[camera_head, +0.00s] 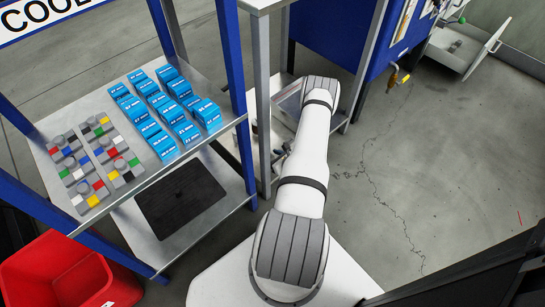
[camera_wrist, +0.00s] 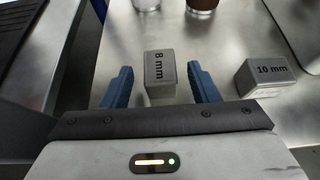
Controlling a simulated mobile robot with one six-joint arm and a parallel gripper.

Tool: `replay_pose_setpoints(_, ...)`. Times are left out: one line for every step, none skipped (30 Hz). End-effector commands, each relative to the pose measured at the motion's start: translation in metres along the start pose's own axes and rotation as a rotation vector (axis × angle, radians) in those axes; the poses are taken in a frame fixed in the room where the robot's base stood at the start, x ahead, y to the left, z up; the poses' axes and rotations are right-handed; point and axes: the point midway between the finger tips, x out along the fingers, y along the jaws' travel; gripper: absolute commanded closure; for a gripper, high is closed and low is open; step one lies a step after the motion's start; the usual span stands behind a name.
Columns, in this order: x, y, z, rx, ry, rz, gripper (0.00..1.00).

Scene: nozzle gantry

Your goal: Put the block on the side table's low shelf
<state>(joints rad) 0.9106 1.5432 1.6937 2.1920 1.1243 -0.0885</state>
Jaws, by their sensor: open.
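In the wrist view my gripper (camera_wrist: 160,75) is open, its two blue fingers apart. A grey block marked "8 mm" (camera_wrist: 160,78) stands between the fingertips, with gaps visible on both sides. A second grey block marked "10 mm" (camera_wrist: 265,75) stands to the right, outside the fingers. Both rest on a bare metal surface (camera_wrist: 225,50). In the head view my arm hides the gripper, and I cannot pick out either block. A steel-legged table (camera_head: 262,95) stands behind my arm, with a low shelf partly hidden. I cannot tell which is the side table.
A blue-post rack (camera_head: 233,70) at left holds several blue boxes (camera_head: 165,105) and grey trays with coloured pieces (camera_head: 95,160). Its lower shelf carries a black mat (camera_head: 182,198). A red bin (camera_head: 65,275) stands front left. Cracked floor (camera_head: 430,170) at right is clear.

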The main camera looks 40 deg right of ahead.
Motion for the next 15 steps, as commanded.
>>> replay_pose_setpoints(-0.002, 0.000, 0.004, 0.000, 0.000, 0.000, 0.46)
replay_pose_setpoints(-0.006, -0.001, 0.003, 0.001, 0.000, -0.001, 0.46)
replay_pose_setpoints(-0.012, -0.001, 0.003, 0.002, 0.001, -0.002, 0.46)
replay_pose_setpoints(-0.017, -0.001, 0.004, 0.002, 0.001, -0.002, 0.46)
replay_pose_setpoints(-0.023, -0.001, 0.004, 0.002, 0.001, -0.002, 0.46)
replay_pose_setpoints(-0.031, -0.001, 0.005, 0.003, 0.000, -0.003, 0.46)
replay_pose_setpoints(-0.038, -0.001, 0.005, 0.004, 0.000, -0.003, 0.46)
replay_pose_setpoints(-0.045, -0.002, 0.005, 0.003, 0.000, -0.004, 0.46)
replay_pose_setpoints(-0.054, -0.002, 0.005, 0.003, 0.000, -0.004, 0.46)
replay_pose_setpoints(-0.061, -0.001, 0.005, 0.004, 0.000, -0.004, 0.46)
replay_pose_setpoints(-0.068, -0.001, 0.005, 0.003, 0.000, -0.003, 0.46)
replay_pose_setpoints(-0.076, -0.001, 0.004, 0.003, 0.001, -0.004, 0.46)
replay_pose_setpoints(-0.082, -0.001, 0.004, 0.004, 0.001, -0.003, 0.46)
replay_pose_setpoints(-0.088, -0.001, 0.004, 0.003, 0.001, -0.003, 0.46)
replay_pose_setpoints(-0.095, -0.001, 0.004, 0.002, 0.000, -0.002, 0.46)
